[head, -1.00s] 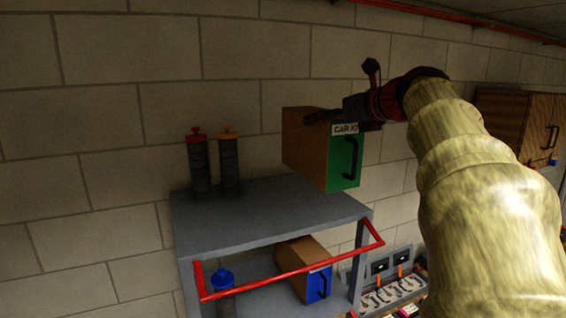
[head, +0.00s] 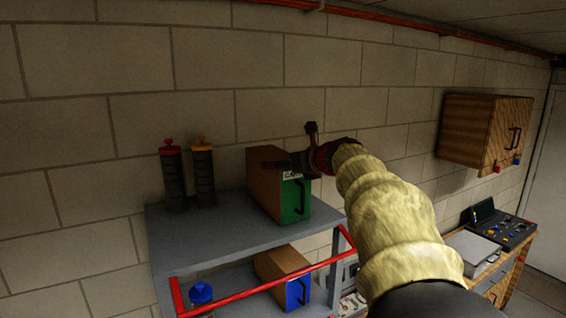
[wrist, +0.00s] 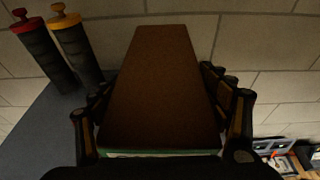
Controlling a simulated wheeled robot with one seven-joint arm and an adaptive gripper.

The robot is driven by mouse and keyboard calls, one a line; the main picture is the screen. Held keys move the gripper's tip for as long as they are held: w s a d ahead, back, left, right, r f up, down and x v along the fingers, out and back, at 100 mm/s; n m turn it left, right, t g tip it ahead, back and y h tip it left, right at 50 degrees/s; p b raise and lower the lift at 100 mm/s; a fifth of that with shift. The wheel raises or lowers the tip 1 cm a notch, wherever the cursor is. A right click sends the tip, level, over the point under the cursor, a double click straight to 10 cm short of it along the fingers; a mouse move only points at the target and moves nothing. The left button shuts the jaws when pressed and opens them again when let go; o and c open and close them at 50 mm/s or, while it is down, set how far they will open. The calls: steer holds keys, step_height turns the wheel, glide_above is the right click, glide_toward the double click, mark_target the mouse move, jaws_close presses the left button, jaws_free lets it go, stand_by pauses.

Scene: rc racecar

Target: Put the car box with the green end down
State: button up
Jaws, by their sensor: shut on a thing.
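The car box is brown with a green end (head: 294,200) that carries a black handle and a white label. In the head view it is upright at the right part of the grey cart's top shelf (head: 215,228), very low over it or resting on it; I cannot tell which. My gripper (head: 282,168) is shut on the box near its top. In the wrist view the brown box (wrist: 158,85) lies between my two fingers (wrist: 160,115), with only a thin strip of its green end showing.
Two dark cylinders with a red cap (head: 173,178) and a yellow cap (head: 203,175) stand left of the box. A blue-ended box (head: 298,292) is on the lower shelf behind a red rail (head: 265,285). A wooden cabinet (head: 475,130) hangs at right, above a workbench (head: 500,265).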

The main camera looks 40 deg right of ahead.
stand_by(0.3)
steer(key=o, duration=1.7)
steer(key=shift+f, duration=0.1)
steer(key=shift+o, duration=0.6)
steer(key=b+v, duration=0.3)
steer(key=v, duration=0.9)
